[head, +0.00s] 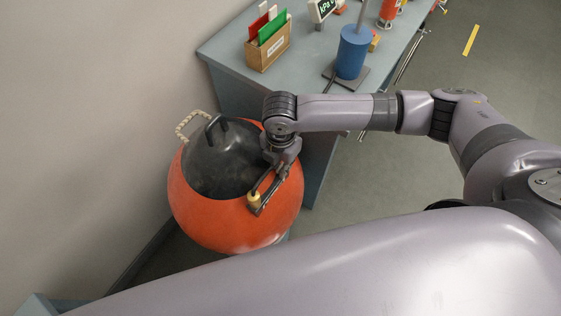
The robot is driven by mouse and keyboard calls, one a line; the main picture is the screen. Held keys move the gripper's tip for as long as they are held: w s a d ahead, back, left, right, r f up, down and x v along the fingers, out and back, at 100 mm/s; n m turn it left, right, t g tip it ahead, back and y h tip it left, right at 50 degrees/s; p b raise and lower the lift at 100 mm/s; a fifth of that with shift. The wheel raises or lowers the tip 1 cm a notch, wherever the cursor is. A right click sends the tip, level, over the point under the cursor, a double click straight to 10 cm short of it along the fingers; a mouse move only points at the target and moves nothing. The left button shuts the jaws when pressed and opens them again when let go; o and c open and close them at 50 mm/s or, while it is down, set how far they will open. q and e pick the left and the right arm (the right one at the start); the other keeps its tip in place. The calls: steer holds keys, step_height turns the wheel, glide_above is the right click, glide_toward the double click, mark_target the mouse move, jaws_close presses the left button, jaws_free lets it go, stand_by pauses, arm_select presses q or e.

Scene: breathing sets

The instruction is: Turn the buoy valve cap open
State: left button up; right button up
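A large orange buoy (232,228) with a black top (215,165) stands on the floor beside the wall. A small yellow valve cap (254,197) sits on its front right side, just below the black part. My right gripper (255,201) reaches down over the buoy from the right, with its dark fingertips on either side of the cap. The fingers hide part of the cap, and I cannot tell whether they press on it. How far the cap is turned does not show. My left gripper is not in view.
A grey-blue table (228,50) stands behind the buoy. It carries a wooden box (268,50) with coloured cards and a blue cylinder (352,52) on a dark base. A rope handle (187,122) is on the buoy's left. The floor (400,180) at right is clear.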

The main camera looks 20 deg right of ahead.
steer(key=shift+c, duration=0.2)
jaws_close()
stand_by(0.3)
steer(key=n+p, duration=0.2)
steer(key=n, duration=0.1)
steer(key=shift+r, duration=0.15)
steer(key=n+p, duration=0.1)
steer(key=n, duration=0.3)
steer(key=shift+n, duration=0.3)
steer(key=n+p, duration=0.1)
steer(key=n, duration=0.3)
steer(key=shift+n, duration=0.3)
steer(key=n, duration=0.5)
steer(key=shift+w, duration=0.1)
steer(key=shift+n, duration=0.4)
